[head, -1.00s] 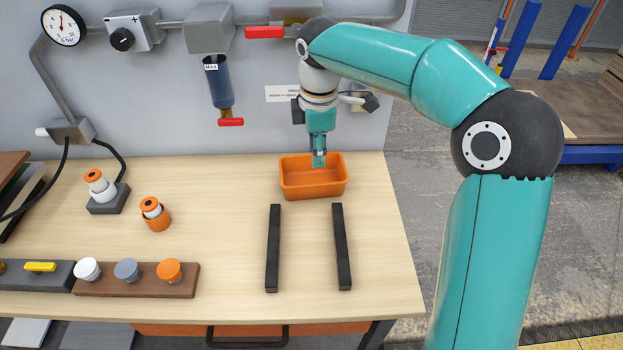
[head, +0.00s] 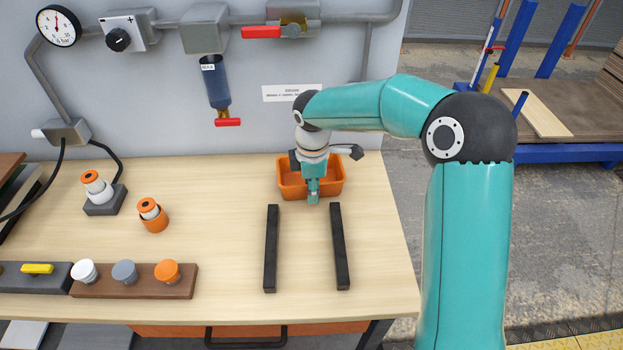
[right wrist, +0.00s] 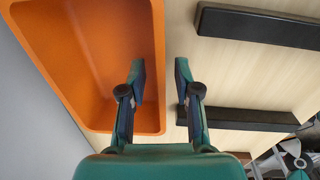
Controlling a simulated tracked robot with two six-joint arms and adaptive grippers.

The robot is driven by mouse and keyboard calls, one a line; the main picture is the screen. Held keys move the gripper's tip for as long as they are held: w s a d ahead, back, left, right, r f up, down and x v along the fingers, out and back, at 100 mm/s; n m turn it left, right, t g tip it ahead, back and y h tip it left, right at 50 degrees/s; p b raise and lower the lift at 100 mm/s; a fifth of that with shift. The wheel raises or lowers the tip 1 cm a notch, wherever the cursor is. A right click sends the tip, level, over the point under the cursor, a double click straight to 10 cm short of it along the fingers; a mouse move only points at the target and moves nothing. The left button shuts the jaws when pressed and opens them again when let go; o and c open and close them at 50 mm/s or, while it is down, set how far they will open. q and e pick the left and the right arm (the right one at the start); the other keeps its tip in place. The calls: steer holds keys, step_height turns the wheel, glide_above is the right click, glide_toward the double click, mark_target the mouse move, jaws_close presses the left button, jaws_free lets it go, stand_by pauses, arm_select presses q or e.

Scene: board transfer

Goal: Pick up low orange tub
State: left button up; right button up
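The low orange tub (head: 290,191) stands on the wooden table behind two black bars. My right gripper (head: 313,198) is at the tub's near wall, pointing down. In the right wrist view the gripper (right wrist: 160,70) is open. One finger is over the inside of the tub (right wrist: 80,55), the other over the bare table outside, with the tub's wall between them. I cannot see either finger touching the wall. The tub looks empty where it shows; my wrist hides its middle in the head view. My left gripper is out of view.
Two black bars (head: 271,248) (head: 340,246) lie on the table in front of the tub. An orange-and-white capped part (head: 152,215) and a brown block with knobs (head: 135,283) are to the left. A grey panel wall rises behind.

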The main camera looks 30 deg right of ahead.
jaws_close()
steer(key=shift+r, duration=0.15)
stand_by(0.4)
